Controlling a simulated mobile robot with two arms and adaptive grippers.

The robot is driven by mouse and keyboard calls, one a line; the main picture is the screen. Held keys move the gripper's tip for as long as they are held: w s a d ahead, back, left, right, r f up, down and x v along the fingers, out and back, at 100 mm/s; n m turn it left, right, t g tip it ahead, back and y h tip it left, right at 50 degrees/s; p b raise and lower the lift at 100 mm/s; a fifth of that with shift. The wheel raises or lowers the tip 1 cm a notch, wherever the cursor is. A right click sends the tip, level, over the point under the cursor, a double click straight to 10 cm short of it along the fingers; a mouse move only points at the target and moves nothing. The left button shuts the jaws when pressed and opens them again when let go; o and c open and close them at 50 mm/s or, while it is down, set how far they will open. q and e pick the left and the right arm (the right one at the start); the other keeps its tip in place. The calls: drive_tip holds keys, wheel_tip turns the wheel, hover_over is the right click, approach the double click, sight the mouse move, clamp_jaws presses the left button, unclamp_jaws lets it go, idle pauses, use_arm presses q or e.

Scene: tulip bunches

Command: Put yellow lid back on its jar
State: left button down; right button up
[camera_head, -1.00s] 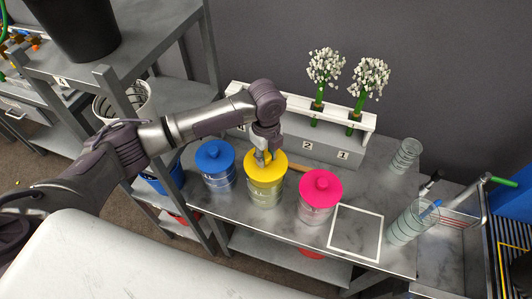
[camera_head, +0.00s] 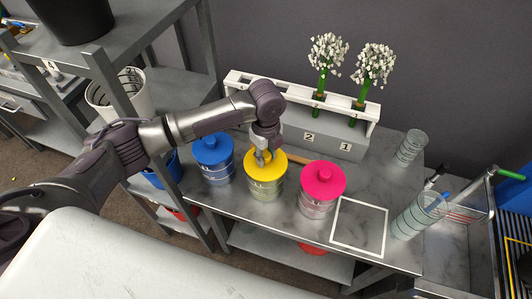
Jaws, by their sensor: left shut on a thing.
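The yellow lid (camera_head: 274,173) sits on top of a clear jar (camera_head: 265,190) in the middle of the table and looks about level. My left gripper (camera_head: 262,158) comes down from above and is shut on the lid's knob, which its fingers mostly hide. Whether the lid is fully seated on the rim is too small to tell. My right gripper is not in view.
A jar with a blue lid (camera_head: 213,147) stands to the left, one with a pink lid (camera_head: 323,177) to the right. Behind is a white rack (camera_head: 335,117) with two white flower bunches. A white-outlined square (camera_head: 359,226) is empty. Glasses stand at right.

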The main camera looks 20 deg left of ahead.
use_arm(q)
drive_tip(key=c, duration=0.8)
unclamp_jaws()
drive_tip(key=shift+o, duration=0.2)
drive_tip(key=shift+r, duration=0.1)
wheel_tip(320, 180, up, 12)
